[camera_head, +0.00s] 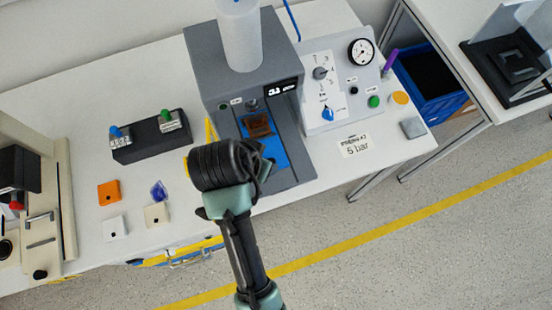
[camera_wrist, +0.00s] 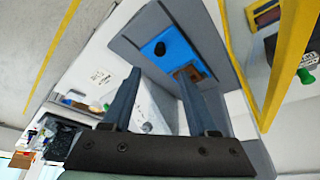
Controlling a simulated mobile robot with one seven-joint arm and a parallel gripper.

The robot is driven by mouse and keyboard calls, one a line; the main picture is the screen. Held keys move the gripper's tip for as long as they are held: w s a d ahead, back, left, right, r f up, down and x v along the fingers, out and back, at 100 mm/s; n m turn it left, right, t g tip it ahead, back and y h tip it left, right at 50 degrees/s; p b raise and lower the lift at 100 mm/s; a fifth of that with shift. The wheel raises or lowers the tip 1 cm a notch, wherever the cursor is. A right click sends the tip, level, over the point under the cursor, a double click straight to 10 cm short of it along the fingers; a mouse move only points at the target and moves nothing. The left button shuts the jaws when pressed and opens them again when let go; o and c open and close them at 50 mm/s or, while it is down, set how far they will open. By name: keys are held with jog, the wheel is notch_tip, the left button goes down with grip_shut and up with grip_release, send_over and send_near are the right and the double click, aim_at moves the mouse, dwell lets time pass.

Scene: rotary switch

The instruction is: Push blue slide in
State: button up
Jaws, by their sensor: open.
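The blue slide (camera_head: 275,153) sits in the base of the grey machine (camera_head: 245,75) and carries a brown piece (camera_head: 257,125). In the wrist view the blue slide (camera_wrist: 182,48) shows a black round knob (camera_wrist: 160,48) near its end. The brown piece (camera_wrist: 190,76) is partly hidden behind one finger. My gripper (camera_wrist: 158,72) is open and empty, with its two fingers pointing towards the slide. I cannot tell the exact gap to the knob. In the head view my wrist is just left and in front of the slide, and the fingers are hidden.
Yellow guard bars (camera_wrist: 290,60) are beside the slide. A black block (camera_head: 150,138) and several small square pieces lie on the left of the table.

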jog(key=x, duration=1.1)
grip_shut()
dwell(1.2)
